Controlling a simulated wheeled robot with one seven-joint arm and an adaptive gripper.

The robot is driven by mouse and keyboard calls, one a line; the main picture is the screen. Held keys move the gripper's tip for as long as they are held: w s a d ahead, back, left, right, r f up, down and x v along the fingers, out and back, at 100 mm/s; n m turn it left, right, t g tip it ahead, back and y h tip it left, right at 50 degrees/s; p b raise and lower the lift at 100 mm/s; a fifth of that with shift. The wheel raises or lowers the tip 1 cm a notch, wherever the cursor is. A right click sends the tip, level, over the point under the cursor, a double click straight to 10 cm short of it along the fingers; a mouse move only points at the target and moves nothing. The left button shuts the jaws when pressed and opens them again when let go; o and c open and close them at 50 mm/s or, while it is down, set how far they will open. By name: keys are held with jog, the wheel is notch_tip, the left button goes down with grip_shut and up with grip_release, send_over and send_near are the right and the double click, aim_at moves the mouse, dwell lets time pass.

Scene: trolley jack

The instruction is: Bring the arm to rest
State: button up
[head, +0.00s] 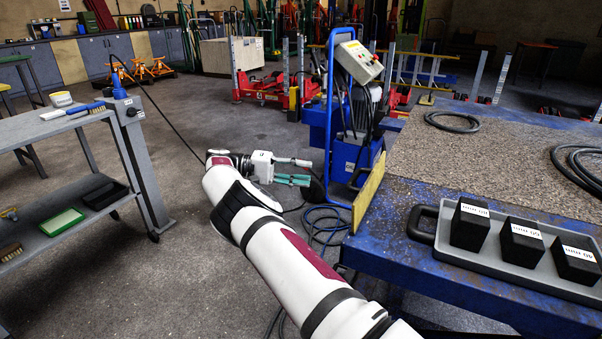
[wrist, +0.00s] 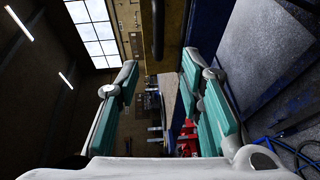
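My gripper (head: 303,172) is at the end of my outstretched arm, in mid-air in front of the blue machine, in the middle of the head view. Its fingers have teal pads. In the wrist view the gripper (wrist: 160,75) shows its two fingers wide apart with nothing held between them. My white and dark red arm (head: 265,230) reaches up and left from the bottom of the head view. The wrist view is turned on its side.
A blue table (head: 395,240) bears a grey tray (head: 455,258) with black blocks. A grey trolley (head: 45,127) stands left. Hoses (head: 325,222) lie on the floor. Floor between is open.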

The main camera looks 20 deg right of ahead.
dwell(0.4)
jog(key=s+d+r+y, duration=0.5)
jog(key=s+r+y, duration=0.15)
jog(key=r, duration=0.45)
jog(key=s+a+r+n+t+y, duration=0.15)
jog(key=s+r+t+y, duration=0.35)
jog(key=s, duration=0.8)
jog(key=s+a+r+n+t+y, duration=0.1)
jog(key=s+a, duration=0.4)
jog(key=s, duration=0.4)
jog(key=s+a+r+n+y, duration=0.2)
jog(key=s+a, duration=0.2)
jog(key=s, duration=0.4)
jog(key=s+a+f+n+t, duration=0.1)
jog(key=s+a+f, duration=0.25)
jog(key=s, duration=0.35)
jog(key=s+a+f+n+t, duration=0.1)
jog(key=s+a+f+t, duration=0.2)
jog(key=s, duration=0.4)
notch_tip(320, 180, up, 25)
jog(key=t+p, duration=0.2)
jog(key=p, duration=2.2)
jog(key=shift+d+r+p, duration=0.15)
jog(key=shift+d+p, duration=0.15)
jog(key=shift+p, duration=0.05)
